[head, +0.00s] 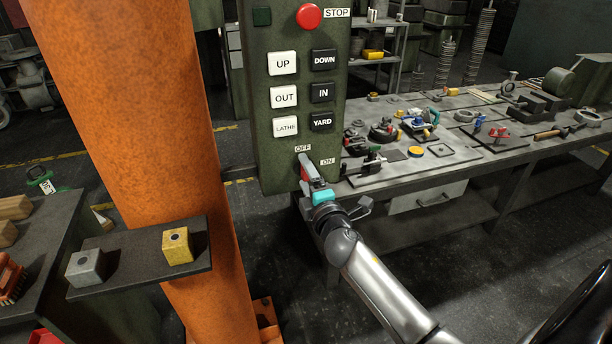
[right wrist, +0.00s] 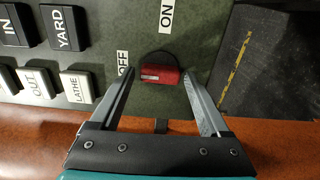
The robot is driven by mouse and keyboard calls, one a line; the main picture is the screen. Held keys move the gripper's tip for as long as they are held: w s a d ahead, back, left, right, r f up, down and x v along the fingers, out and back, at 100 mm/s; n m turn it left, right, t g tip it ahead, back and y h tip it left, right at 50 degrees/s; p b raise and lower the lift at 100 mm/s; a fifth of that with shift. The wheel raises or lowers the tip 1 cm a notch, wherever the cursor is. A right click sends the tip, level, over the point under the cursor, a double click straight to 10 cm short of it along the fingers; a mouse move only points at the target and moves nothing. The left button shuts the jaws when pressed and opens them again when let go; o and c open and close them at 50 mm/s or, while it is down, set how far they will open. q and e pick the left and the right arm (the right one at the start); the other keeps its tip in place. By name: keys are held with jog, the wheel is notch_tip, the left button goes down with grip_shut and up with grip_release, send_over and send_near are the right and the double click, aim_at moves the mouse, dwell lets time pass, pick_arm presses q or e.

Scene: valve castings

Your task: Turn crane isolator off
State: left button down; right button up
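The crane isolator is a red handle (right wrist: 160,77) low on the face of a green control box (head: 262,100). A white OFF label (head: 302,148) is above it and an ON label (head: 327,161) to its right in the head view. My right gripper (head: 306,170) is at the handle and partly covers it. In the right wrist view, the gripper's two fingers (right wrist: 157,76) are apart, with the handle between their tips. I cannot tell whether either finger touches it, nor clearly which label the handle points at. My left gripper is not in view.
The box also carries a red STOP button (head: 309,16) and several white and black buttons. An orange column (head: 130,110) stands left of it, with a small shelf (head: 120,266) bearing two metal blocks. A workbench (head: 460,160) with many parts is behind right.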

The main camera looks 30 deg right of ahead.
jog(key=shift+o, duration=0.5)
jog(key=shift+s+a, duration=0.15)
jog(key=shift+s, duration=0.45)
jog(key=v, duration=1.4)
jog(key=shift+b, duration=0.45)
jog(key=shift+a, duration=0.1)
